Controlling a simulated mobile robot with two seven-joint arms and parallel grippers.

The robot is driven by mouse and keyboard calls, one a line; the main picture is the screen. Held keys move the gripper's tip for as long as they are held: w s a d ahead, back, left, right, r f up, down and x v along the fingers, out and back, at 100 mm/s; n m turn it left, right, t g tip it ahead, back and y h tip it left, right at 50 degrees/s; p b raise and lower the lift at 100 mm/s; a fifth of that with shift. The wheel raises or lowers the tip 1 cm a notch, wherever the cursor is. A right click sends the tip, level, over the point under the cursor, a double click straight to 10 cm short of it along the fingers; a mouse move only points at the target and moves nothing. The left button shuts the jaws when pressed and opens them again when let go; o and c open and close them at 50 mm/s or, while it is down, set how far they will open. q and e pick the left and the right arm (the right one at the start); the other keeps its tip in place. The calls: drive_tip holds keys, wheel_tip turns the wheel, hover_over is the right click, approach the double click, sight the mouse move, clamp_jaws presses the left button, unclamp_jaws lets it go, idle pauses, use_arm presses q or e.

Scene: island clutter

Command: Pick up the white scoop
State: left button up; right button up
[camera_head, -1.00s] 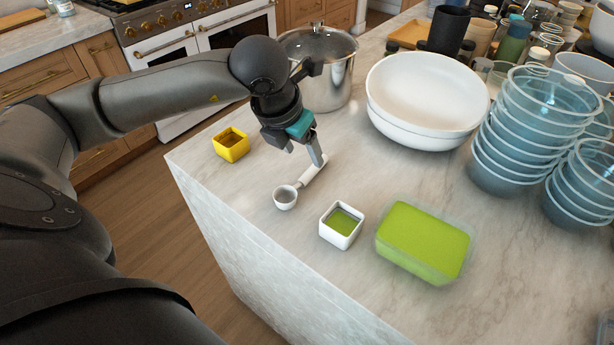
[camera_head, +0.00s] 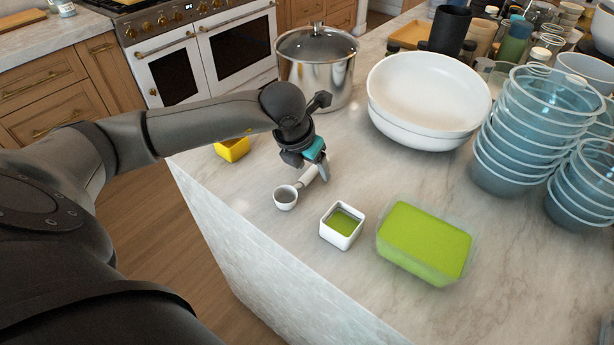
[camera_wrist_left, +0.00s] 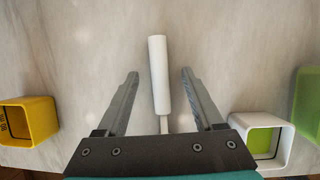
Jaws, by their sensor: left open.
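The white scoop (camera_head: 287,196) lies on the marble island top, its round cup toward the island's near edge and its handle pointing up and right in the head view. My left gripper (camera_head: 320,173) is over the handle end. In the left wrist view the white handle (camera_wrist_left: 159,75) lies between the two open fingers of my left gripper (camera_wrist_left: 158,90), with a gap on each side. The cup is hidden behind the gripper body in that view. My right gripper is not in view.
A white square cup with green content (camera_head: 341,226) and a green-filled clear container (camera_head: 424,242) stand right of the scoop. A yellow box (camera_head: 232,150) is left, partly behind my arm. A steel pot (camera_head: 318,70), white bowls (camera_head: 425,95) and stacked blue bowls (camera_head: 530,130) stand farther back.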

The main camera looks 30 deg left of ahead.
use_arm(q)
clamp_jaws()
idle(0.4)
